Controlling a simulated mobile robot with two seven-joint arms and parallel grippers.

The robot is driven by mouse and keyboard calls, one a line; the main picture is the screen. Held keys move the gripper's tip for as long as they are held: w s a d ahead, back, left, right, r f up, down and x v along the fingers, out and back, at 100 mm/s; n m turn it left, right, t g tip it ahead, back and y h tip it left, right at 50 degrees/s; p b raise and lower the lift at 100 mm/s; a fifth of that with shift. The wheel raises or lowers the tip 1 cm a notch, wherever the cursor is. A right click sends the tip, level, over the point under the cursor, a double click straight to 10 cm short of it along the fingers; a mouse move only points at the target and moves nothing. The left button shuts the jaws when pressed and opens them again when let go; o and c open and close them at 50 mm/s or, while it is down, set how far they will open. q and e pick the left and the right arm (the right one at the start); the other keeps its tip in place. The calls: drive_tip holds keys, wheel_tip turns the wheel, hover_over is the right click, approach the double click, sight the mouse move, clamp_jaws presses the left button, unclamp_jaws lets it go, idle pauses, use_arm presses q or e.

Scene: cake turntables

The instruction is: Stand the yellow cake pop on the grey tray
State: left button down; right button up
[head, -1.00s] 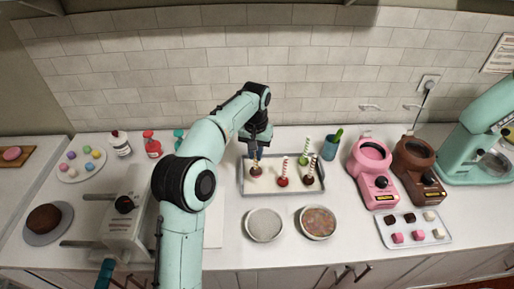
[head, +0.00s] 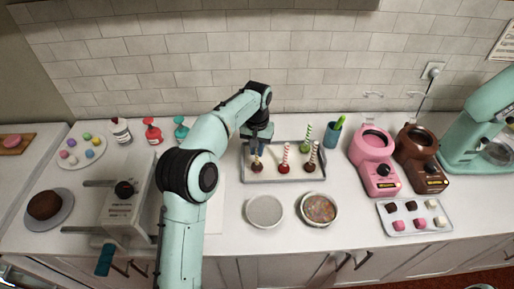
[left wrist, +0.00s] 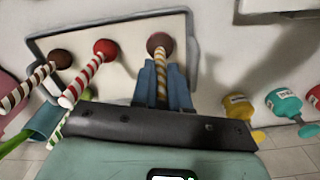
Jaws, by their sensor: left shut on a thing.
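My left gripper (head: 258,148) is over the left part of the grey tray (head: 262,181). Its blue fingers (left wrist: 163,78) are shut on the stick of a cake pop (head: 257,168). The pop's stick is gold-and-white striped and points up; its ball (left wrist: 159,42) looks brown, not clearly yellow. The ball is over or on the tray; I cannot tell whether it touches. My right gripper is not in view.
Two round pans (head: 265,210) (head: 319,208) lie in front of the tray. A teal cup (head: 332,135) and a pink machine (head: 375,165) stand to its right. Bottles (head: 152,131) stand at the back left. The left part of the tray's back is partly hidden by my arm.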

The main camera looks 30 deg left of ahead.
use_arm(q)
drive_tip(key=shift+f, duration=0.1)
drive_tip(key=shift+f, duration=0.55)
drive_tip(key=c, duration=1.1)
unclamp_jaws()
drive_tip(key=shift+o, duration=0.2)
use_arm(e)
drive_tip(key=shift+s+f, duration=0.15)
use_arm(q)
wheel_tip(320, 180, up, 9)
drive_tip(key=shift+w+f+p, duration=0.1)
drive_tip(key=shift+f+p, duration=0.1)
drive_tip(key=shift+p, duration=0.65)
wheel_tip(320, 180, up, 4)
drive_tip(key=shift+r, duration=0.1)
drive_tip(key=shift+s+r, duration=0.25)
drive_tip(key=shift+w, duration=0.1)
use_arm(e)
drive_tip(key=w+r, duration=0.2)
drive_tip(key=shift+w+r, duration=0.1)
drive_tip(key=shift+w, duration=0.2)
